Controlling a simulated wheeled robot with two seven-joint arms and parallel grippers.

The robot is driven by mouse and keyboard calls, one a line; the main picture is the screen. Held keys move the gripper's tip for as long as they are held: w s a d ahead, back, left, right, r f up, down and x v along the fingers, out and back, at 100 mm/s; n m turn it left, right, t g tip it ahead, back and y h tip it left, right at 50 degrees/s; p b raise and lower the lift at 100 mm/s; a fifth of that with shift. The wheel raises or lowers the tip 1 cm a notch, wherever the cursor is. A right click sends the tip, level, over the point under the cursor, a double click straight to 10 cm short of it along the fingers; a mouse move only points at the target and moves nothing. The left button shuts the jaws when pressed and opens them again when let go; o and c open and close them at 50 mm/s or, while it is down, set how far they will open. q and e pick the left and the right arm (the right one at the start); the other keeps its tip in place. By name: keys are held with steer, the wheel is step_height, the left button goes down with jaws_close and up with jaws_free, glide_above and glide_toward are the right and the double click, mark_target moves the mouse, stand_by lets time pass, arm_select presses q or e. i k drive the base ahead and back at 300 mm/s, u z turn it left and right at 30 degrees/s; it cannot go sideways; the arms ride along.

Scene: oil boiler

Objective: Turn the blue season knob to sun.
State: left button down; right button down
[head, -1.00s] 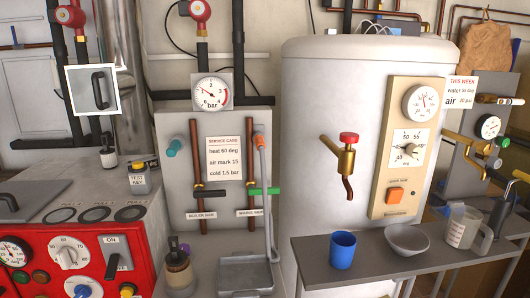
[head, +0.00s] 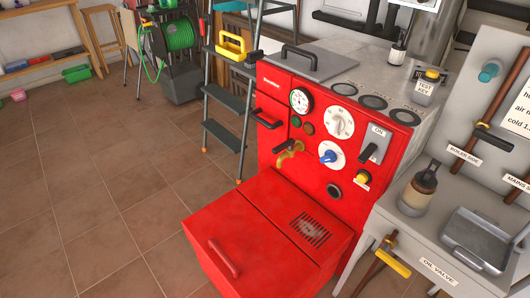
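The blue season knob (head: 328,156) sits on a round white dial on the front of the red boiler (head: 270,130), in the head view. Neither of my grippers shows in the head view.
A red box-shaped housing (head: 262,240) with a handle juts out below the boiler panel. A brass tap (head: 289,152) is left of the knob. A stepladder (head: 232,105) stands left of the boiler.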

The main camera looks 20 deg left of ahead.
mark_target(330, 157)
steer(key=u, duration=0.55)
steer(key=k, duration=1.25)
steer(key=u, duration=1.2)
steer(key=i, duration=1.2)
steer(key=z, duration=0.35)
steer(key=i, duration=1.05)
steer(key=z, duration=1.15)
steer(key=i, duration=0.3)
steer(key=z, duration=0.45)
